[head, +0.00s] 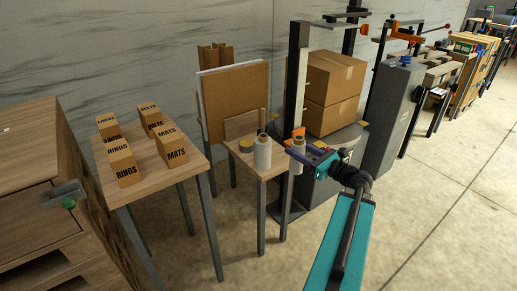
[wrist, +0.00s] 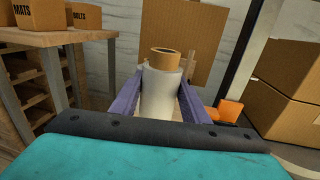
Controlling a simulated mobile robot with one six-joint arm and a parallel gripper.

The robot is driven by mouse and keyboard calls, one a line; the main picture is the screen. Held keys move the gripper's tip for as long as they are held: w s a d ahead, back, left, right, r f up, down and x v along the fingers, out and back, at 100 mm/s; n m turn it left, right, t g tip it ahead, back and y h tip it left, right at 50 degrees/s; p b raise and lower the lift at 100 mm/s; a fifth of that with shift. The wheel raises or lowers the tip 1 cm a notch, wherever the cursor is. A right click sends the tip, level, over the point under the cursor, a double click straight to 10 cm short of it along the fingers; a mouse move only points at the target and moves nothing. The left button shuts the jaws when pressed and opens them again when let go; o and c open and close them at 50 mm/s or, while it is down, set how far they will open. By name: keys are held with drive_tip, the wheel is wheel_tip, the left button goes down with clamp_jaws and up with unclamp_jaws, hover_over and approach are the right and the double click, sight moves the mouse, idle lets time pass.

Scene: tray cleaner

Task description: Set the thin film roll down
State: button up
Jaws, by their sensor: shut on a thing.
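My gripper (head: 306,156) has purple fingers shut on a film roll (head: 298,163), which is pale with a brown core. In the wrist view the film roll (wrist: 160,97) stands upright between the two fingers, its brown core end up. In the head view it is at the right edge of a small wooden table (head: 268,172). I cannot tell whether its base touches anything; the fingers and my wrist hide its lower part.
A black post (head: 298,80) and a machine bearing stacked boxes (head: 333,85) are close on the right. A left table (head: 146,184) holds several labelled boxes.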

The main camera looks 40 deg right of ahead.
drive_tip(key=shift+w, duration=0.35)
drive_tip(key=w+d+f+b, duration=0.1)
drive_tip(key=w+d, duration=0.6)
drive_tip(key=w, duration=0.5)
drive_tip(key=shift+w+f, duration=0.15)
drive_tip(key=shift+w, duration=0.2)
drive_tip(key=shift+d, duration=0.15)
drive_tip(key=shift+w+d+f+b, duration=0.1)
drive_tip(key=shift+w+f+b, duration=0.15)
drive_tip(key=shift+f, duration=0.35)
drive_tip(key=shift+w+d+f+b, duration=0.1)
drive_tip(key=shift+f+b, duration=0.1)
drive_tip(key=shift+f, duration=0.4)
drive_tip(key=shift+w+d+f+b, duration=0.1)
drive_tip(key=shift+w+f+b, duration=0.15)
drive_tip(key=shift+f, duration=0.35)
drive_tip(key=shift+f, duration=0.1)
drive_tip(key=o, duration=1.3)
